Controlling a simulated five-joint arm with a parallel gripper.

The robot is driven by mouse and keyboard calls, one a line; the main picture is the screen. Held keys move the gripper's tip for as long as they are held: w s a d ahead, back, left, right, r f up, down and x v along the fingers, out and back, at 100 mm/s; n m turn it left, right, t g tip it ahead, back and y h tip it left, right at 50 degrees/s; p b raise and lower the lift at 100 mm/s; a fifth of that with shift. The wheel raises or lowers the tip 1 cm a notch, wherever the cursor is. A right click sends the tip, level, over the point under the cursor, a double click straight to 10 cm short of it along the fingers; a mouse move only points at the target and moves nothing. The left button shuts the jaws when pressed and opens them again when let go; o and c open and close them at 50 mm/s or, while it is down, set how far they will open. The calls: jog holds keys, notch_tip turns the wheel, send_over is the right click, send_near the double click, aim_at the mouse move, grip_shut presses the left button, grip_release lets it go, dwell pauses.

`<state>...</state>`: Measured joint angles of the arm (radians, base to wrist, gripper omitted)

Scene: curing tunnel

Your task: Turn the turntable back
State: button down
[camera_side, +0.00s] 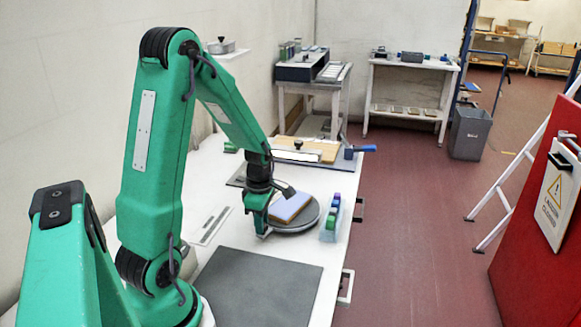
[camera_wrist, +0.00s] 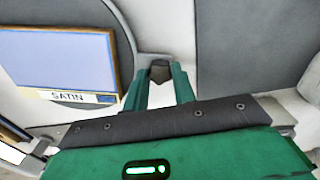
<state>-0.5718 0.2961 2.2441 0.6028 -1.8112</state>
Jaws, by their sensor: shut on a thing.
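The turntable (camera_side: 308,222) is a round grey disc on the white bench, below and to the right of my gripper in the side view. A wood-edged panel (camera_side: 290,207) with a pale blue-lavender face lies on it. In the wrist view this panel (camera_wrist: 55,58) is at the left, with a label reading SATIN along its near edge. My gripper (camera_wrist: 160,74) is shut on a dark peg (camera_wrist: 159,67) beside the turntable's rim. In the side view my gripper (camera_side: 266,232) is low at the disc's near left edge, and the peg is hidden there.
A clear holder with coloured blocks (camera_side: 330,222) stands close right of the turntable. A dark grey mat (camera_side: 258,288) lies nearer on the bench. A wooden board (camera_side: 308,150) and a blue-handled tool (camera_side: 358,150) are behind. Drawer handles stick out along the bench's right edge.

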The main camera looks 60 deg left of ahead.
jog(key=shift+w+d+n, duration=0.6)
jog(key=shift+d+n, duration=0.2)
jog(key=shift+n, duration=0.05)
jog(key=shift+w+d+n, duration=0.6)
jog(key=shift+d+n, duration=0.2)
jog(key=shift+n, duration=0.05)
jog(key=c, duration=1.1)
grip_release()
jog(key=shift+c, duration=0.2)
jog(key=shift+r, duration=0.15)
notch_tip(320, 180, up, 8)
jog(key=shift+f, duration=0.2)
